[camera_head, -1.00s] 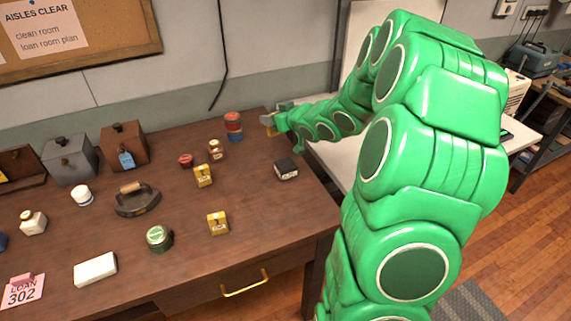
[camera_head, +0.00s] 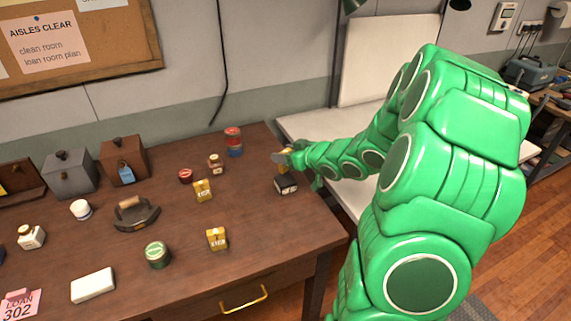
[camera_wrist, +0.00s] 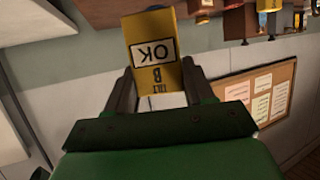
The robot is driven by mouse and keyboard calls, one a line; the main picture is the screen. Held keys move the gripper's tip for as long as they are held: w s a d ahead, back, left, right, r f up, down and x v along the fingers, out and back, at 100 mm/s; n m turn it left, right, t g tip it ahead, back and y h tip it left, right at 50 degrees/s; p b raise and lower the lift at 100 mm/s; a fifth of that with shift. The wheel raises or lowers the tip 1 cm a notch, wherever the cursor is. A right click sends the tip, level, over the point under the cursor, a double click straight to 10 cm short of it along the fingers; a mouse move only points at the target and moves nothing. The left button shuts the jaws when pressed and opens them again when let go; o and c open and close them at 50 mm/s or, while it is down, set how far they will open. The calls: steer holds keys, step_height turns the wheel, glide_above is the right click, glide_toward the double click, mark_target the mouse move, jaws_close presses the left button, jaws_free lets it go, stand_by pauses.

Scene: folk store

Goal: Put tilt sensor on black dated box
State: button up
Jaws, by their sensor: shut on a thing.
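The tilt sensor (camera_wrist: 152,50) is a small yellow block with a white "OK" label and "TILT B" lettering, upside down in the wrist view. My gripper (camera_wrist: 157,78) is shut on it, one finger on each side. In the head view my gripper (camera_head: 284,158) is at the table's right side, with a bit of yellow showing at its tip. The black dated box (camera_head: 286,184) is a small dark block with a pale label on the table, just below my gripper in the picture. I cannot tell whether the sensor touches it.
Two similar yellow blocks (camera_head: 203,190) (camera_head: 217,238) stand left of the black box. Red and blue tins (camera_head: 233,142), a small jar (camera_head: 216,164) and a green tin (camera_head: 157,254) are also on the table. The wood around the black box is mostly clear.

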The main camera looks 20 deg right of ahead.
mark_target(287, 170)
steer(key=shift+f, duration=1.75)
steer(key=shift+f, duration=0.15)
steer(key=o, duration=1.1)
steer(key=shift+c, duration=0.2)
steer(key=shift+s+d+r, duration=0.1)
steer(key=shift+s+r, duration=0.05)
steer(key=shift+r, duration=0.05)
steer(key=s+d+r+m+g+h, duration=0.25)
steer(key=s+r+h, duration=0.25)
steer(key=s, duration=0.3)
steer(key=s+d+r+m+g+h, duration=0.1)
steer(key=s+d+r+g+h, duration=0.25)
steer(key=s, duration=0.45)
steer(key=s+a+r+g+y, duration=0.1)
steer(key=s+a+g, duration=0.3)
steer(key=s+a, duration=0.7)
steer(key=s+a+r+m+g+y, duration=0.1)
steer(key=s+a+r+g+y, duration=0.1)
steer(key=s+a, duration=0.9)
steer(key=s+r+g, duration=0.1)
steer(key=s+g, duration=0.1)
steer(key=s, duration=0.2)
steer(key=shift+s, duration=0.35)
